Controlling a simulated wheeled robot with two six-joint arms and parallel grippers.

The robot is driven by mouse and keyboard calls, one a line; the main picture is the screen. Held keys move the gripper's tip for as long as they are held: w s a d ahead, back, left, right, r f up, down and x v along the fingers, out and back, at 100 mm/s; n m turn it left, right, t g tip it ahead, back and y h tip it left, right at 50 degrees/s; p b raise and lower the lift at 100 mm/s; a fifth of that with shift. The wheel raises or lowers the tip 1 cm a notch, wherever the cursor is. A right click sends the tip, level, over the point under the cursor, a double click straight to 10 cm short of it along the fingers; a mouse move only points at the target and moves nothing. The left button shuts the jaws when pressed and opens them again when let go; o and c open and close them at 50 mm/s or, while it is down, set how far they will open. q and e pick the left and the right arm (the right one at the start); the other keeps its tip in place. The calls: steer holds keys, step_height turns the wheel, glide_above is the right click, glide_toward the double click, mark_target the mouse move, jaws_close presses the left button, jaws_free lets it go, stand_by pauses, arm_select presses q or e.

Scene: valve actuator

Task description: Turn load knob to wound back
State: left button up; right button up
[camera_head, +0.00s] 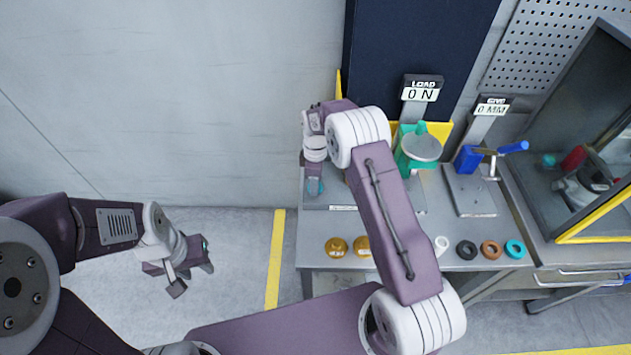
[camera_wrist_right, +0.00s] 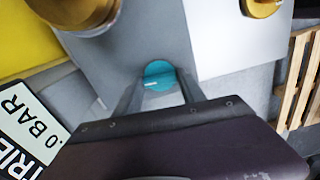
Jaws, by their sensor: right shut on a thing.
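A round teal knob (camera_wrist_right: 159,75) with a pale pointer line sits between the fingers of my right gripper (camera_wrist_right: 160,92) in the right wrist view. The gripper is shut on it, and the line lies nearly level. In the head view my right gripper (camera_head: 315,186) points down at the bench's left end, with a bit of the teal knob showing. No label on this knob is readable. A LOAD sign (camera_head: 421,90) reading 0 N stands at the back of the bench. My left gripper (camera_head: 190,268) hangs open and empty over the floor at left.
The grey bench (camera_head: 455,258) carries a green stand (camera_head: 416,148), a blue clamp (camera_head: 469,158) and several rings, including a black one (camera_head: 466,250). A sign in the right wrist view (camera_wrist_right: 30,128) ends in 0 BAR. Brass parts (camera_wrist_right: 75,8) stand close by. My right arm hides the bench middle.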

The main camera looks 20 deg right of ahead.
steer(key=shift+w+r, duration=0.2)
steer(key=shift+w, duration=0.05)
stand_by(0.3)
steer(key=o, duration=1.4)
steer(key=shift+c, duration=0.2)
steer(key=shift+s+f, duration=0.1)
step_height(320, 180, up, 9)
steer(key=b, duration=0.1)
steer(key=shift+b, duration=0.35)
